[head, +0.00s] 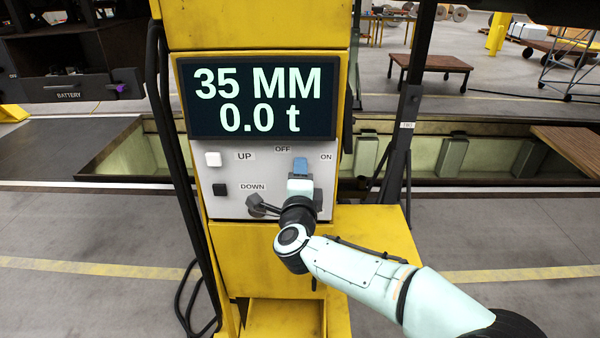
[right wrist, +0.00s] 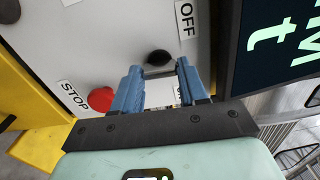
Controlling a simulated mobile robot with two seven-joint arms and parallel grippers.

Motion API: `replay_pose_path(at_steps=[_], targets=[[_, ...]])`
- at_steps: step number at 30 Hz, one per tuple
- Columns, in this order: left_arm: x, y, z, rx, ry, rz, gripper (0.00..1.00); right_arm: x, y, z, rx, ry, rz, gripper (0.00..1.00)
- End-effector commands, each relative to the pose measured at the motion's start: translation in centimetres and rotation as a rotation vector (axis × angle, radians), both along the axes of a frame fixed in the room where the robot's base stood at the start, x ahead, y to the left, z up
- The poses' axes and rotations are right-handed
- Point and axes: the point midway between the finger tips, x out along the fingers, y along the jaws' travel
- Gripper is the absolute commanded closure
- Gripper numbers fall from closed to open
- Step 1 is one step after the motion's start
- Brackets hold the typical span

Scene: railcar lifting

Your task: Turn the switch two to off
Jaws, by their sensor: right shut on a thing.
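The yellow lifting column carries a grey control panel (head: 235,205) with OFF and ON labels. My right gripper (head: 300,166) is at the panel between these labels and hides the switch in the head view. In the right wrist view, the black rotary switch (right wrist: 158,58) sits between the OFF label (right wrist: 187,20) and the partly hidden ON label (right wrist: 179,92). The blue fingers of my right gripper (right wrist: 160,82) are on both sides of the switch's handle, shut on it. The exact angle of the handle is hard to tell. My left gripper is out of view.
The display (head: 260,97) above the panel reads 35 MM and 0.0 t. A white UP button (head: 213,159) and a black DOWN button (head: 220,189) are at the panel's left. A red STOP button (right wrist: 101,98) is close beside the fingers. Black cables hang at the column's left.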

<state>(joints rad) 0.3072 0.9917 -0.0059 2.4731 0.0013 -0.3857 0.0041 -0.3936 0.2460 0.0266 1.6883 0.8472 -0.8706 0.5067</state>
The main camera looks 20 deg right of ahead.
Motion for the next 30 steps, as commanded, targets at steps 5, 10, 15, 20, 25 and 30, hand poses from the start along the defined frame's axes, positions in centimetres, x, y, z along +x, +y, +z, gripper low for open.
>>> replay_pose_path(at_steps=[5,10,15,20,25,30], targets=[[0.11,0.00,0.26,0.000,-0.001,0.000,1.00,0.01,0.06,0.00,-0.045,0.013,0.001,0.88],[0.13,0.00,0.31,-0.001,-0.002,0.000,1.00,0.00,0.04,-0.03,-0.062,0.018,0.001,0.88],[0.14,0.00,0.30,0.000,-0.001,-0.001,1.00,0.00,0.04,-0.04,-0.065,0.019,0.001,0.88],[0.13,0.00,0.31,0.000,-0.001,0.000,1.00,0.00,0.04,-0.04,-0.065,0.019,0.001,0.88],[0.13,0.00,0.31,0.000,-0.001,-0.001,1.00,0.00,0.03,-0.04,-0.063,0.018,0.001,0.32],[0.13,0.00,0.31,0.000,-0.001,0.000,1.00,0.00,0.01,-0.02,-0.062,0.018,0.000,0.32]])
